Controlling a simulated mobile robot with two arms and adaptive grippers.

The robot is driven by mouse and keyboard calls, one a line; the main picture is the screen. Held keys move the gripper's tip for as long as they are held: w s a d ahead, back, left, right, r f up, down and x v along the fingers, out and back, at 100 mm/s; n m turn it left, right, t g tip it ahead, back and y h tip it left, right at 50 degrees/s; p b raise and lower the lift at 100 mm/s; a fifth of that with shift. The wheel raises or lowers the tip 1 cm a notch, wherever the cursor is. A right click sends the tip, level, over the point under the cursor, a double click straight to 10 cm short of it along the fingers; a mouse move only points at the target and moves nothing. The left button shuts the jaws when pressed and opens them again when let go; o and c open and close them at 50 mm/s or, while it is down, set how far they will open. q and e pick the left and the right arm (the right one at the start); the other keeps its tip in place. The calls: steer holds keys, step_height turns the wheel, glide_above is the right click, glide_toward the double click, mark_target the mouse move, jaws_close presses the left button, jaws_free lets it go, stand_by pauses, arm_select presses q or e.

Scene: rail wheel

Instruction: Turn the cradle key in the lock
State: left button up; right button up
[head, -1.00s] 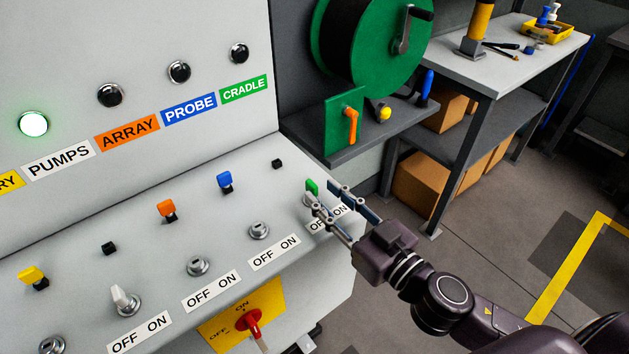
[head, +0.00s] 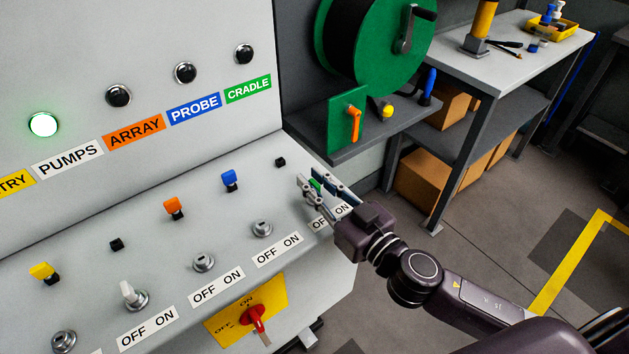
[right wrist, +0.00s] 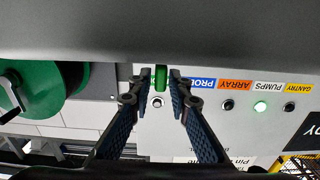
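The green cradle key (head: 316,186) stands in the rightmost lock of the sloped panel, above an OFF ON label (head: 330,217) that my right gripper partly covers. My right gripper (head: 315,184) has one finger on each side of the key. In the right wrist view the green key (right wrist: 161,78) stands between the fingertips (right wrist: 161,80), with a small gap on both sides. The gripper is open around it. The lock body is hidden behind the fingers. The CRADLE lamp (head: 244,54) is dark. My left gripper is not in view.
Blue (head: 229,179), orange (head: 174,206) and yellow (head: 42,272) keys sit on pegs along the panel. A white key (head: 131,293) stands in the PUMPS lock. The PUMPS lamp (head: 43,124) glows green. A green reel (head: 375,45) stands right of the console.

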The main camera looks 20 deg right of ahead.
jaws_close()
steer(key=n+y, duration=0.1)
steer(key=n+g+y+b, duration=0.1)
steer(key=shift+d+f+y, duration=0.1)
steer(key=shift+f+y, duration=0.1)
steer(key=shift+y, duration=0.1)
steer(key=shift+r+n+g+y+b, duration=0.15)
steer(key=shift+n+g+y+b, duration=0.15)
steer(key=shift+n+g+y, duration=0.6)
